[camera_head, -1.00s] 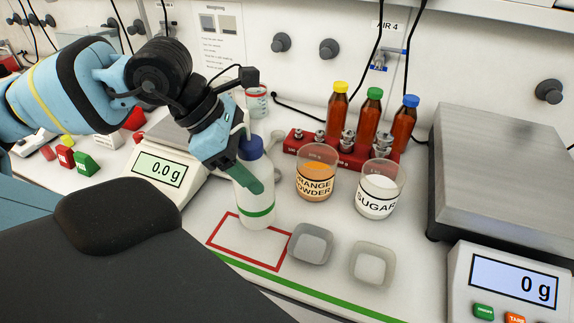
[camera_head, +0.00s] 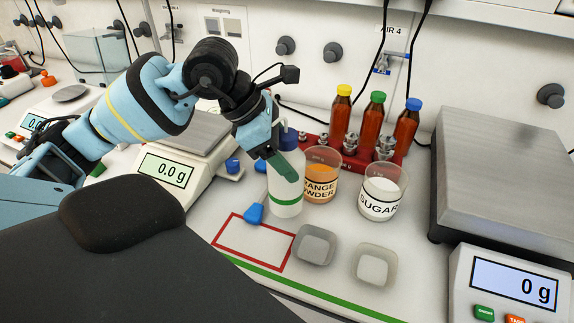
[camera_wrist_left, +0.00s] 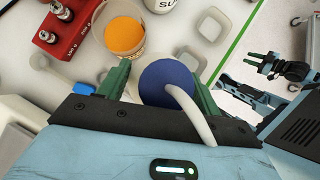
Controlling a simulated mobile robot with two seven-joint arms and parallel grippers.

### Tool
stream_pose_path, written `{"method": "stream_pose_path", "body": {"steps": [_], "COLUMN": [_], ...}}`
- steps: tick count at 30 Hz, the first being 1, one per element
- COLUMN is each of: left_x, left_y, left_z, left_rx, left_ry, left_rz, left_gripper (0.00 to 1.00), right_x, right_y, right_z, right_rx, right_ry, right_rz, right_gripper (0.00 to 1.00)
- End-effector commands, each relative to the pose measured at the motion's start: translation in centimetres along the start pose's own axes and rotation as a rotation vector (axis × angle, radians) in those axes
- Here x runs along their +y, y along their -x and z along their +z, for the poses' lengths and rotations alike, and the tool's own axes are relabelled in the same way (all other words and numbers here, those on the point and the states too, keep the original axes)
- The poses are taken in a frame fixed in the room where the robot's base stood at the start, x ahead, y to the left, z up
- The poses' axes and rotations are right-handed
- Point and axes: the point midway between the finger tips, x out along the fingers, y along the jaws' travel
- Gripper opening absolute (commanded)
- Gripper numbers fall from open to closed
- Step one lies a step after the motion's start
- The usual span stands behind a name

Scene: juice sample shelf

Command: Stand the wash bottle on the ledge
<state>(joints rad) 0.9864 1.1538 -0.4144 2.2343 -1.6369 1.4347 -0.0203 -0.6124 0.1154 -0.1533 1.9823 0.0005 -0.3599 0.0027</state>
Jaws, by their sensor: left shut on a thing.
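The wash bottle (camera_head: 284,190) is white with a blue cap and a green band near its base. It stands about upright, behind and to the right of the red outlined rectangle (camera_head: 217,236). My left gripper (camera_head: 284,165) is shut on its upper part. In the left wrist view the blue cap (camera_wrist_left: 166,82) and pale spout sit between the green fingers (camera_wrist_left: 160,85). I cannot tell whether the base touches the bench. My right gripper (camera_wrist_left: 267,58) shows small in that view, apart from the bottle, with fingers apart and empty. The ledge is not clearly identifiable.
The orange powder beaker (camera_head: 321,190) is close to the bottle's right, with the sugar beaker (camera_head: 381,207) beyond. A red rack (camera_head: 318,143) with brown bottles stands behind. Two weighing boats (camera_head: 315,246) lie in front. A scale (camera_head: 170,170) is left; a blue-handled tool (camera_head: 254,212) lies near the bottle.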

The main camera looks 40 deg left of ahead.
Motion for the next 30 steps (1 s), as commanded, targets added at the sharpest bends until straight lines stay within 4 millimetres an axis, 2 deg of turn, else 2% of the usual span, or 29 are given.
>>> {"method": "stream_pose_path", "body": {"steps": [1,9,21,22,27,30], "left_x": [0.1,0.1,0.2,0.1,0.1,0.1], "left_y": [0.0,-2.9,-3.4,-3.5,-3.4,-3.4], "left_z": [0.5,-1.5,-1.8,-1.9,-1.8,-1.8], "left_rx": [-0.006,-0.001,-0.001,0.001,0.0,0.0], "left_ry": [-0.003,-0.001,-0.002,-0.001,-0.002,-0.002], "left_rz": [0.0,0.0,0.001,0.0,0.0,0.0], "left_gripper": [0.1,0.1,0.1,0.66,0.86,0.86], "right_x": [0.0,0.1,0.1,0.1,0.1,0.1], "right_y": [0.1,0.2,0.0,0.0,0.0,0.0], "right_z": [-0.2,-0.8,-0.7,-0.8,-0.9,-0.9], "right_rx": [0.003,0.014,0.015,0.015,0.017,0.018], "right_ry": [0.0,0.002,0.001,0.001,0.001,0.0], "right_rz": [0.0,0.002,0.001,0.001,0.002,0.002], "right_gripper": [0.32,0.32,0.32,0.32,0.32,0.32]}}
